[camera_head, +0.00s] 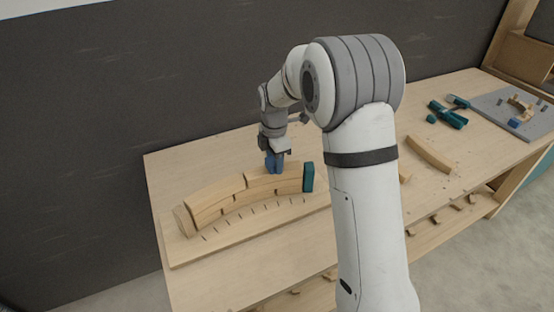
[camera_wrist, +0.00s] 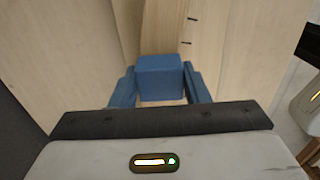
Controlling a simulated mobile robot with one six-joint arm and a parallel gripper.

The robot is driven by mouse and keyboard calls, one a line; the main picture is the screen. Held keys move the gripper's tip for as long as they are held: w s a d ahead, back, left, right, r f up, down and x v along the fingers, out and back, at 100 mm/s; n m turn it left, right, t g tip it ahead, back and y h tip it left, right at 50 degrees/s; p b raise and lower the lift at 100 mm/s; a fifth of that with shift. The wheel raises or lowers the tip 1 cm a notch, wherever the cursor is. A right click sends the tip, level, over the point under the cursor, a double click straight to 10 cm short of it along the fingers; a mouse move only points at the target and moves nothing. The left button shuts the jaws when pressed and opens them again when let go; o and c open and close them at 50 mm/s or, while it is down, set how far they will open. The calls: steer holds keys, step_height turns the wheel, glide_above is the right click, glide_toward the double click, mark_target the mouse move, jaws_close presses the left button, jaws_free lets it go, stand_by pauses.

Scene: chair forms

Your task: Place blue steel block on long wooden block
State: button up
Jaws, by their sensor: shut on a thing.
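The blue steel block (camera_wrist: 162,80) is between the blue fingers of my gripper (camera_head: 274,166) in the wrist view. My gripper is shut on it. In the head view the gripper points down over the right one of two long, curved wooden blocks (camera_head: 290,183). The blue block is at or just above its upper edge, and I cannot tell whether they touch. The left long wooden block (camera_head: 212,202) lies end to end with it. In the wrist view pale wood (camera_wrist: 205,35) shows beyond the blue block.
A slotted wooden board (camera_head: 215,242) lies under the curved blocks. A teal block (camera_head: 308,177) stands at their right end and a wooden block (camera_head: 184,221) at the left. Teal clamps (camera_head: 448,116), a loose curved piece (camera_head: 428,154) and a grey mat (camera_head: 540,124) lie right. A dark wall is behind.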

steer(key=shift+f, duration=0.15)
steer(key=o, duration=1.3)
step_height(320, 180, up, 12)
steer(key=b, duration=0.2)
steer(key=s+d+r+m, duration=0.4)
steer(key=s+m, duration=0.2)
steer(key=s, duration=0.1)
steer(key=s+d+f+m+t, duration=0.1)
steer(key=s+d+m, duration=0.3)
steer(key=s+m, duration=0.4)
steer(key=s+d+f+m+t, duration=0.2)
steer(key=s+m, duration=0.6)
steer(key=s, duration=0.6)
steer(key=shift+s+d+f, duration=0.25)
steer(key=shift+d+f, duration=0.45)
steer(key=shift+d, duration=0.25)
